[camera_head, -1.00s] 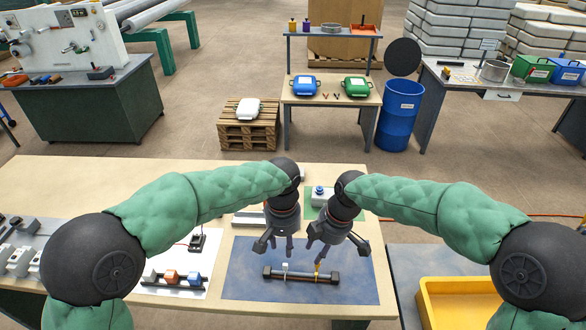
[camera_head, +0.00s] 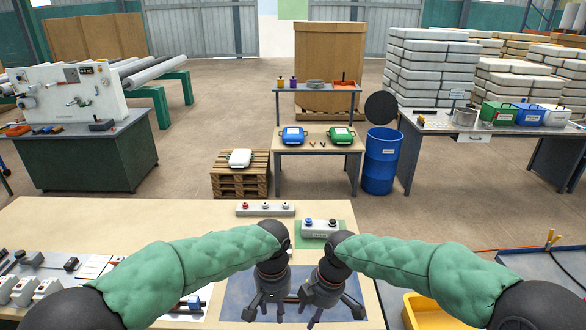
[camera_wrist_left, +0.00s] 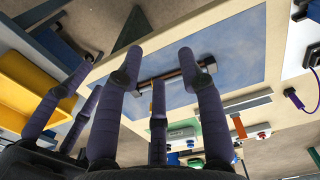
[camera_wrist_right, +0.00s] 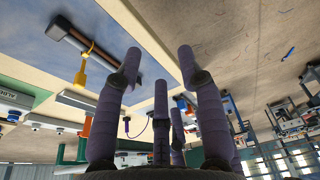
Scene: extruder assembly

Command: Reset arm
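My left gripper (camera_head: 265,308) and right gripper (camera_head: 332,308) hang side by side over the blue mat (camera_head: 235,283), close together. The fingers of each stand apart with nothing between them. A dark bar (camera_wrist_left: 172,75) lies on the mat in the left wrist view, apart from the fingers. In the right wrist view the bar (camera_wrist_right: 72,35) has a yellow tie (camera_wrist_right: 83,68) around it, and its tail hangs loose. In the head view my grippers and the lower picture edge hide the bar.
A grey box with three buttons (camera_head: 265,209) and a box with a blue knob (camera_head: 318,228) stand behind the mat. Small parts (camera_head: 30,262) fill the table's left side. A yellow bin (camera_head: 428,312) is at the lower right. The table's back left is clear.

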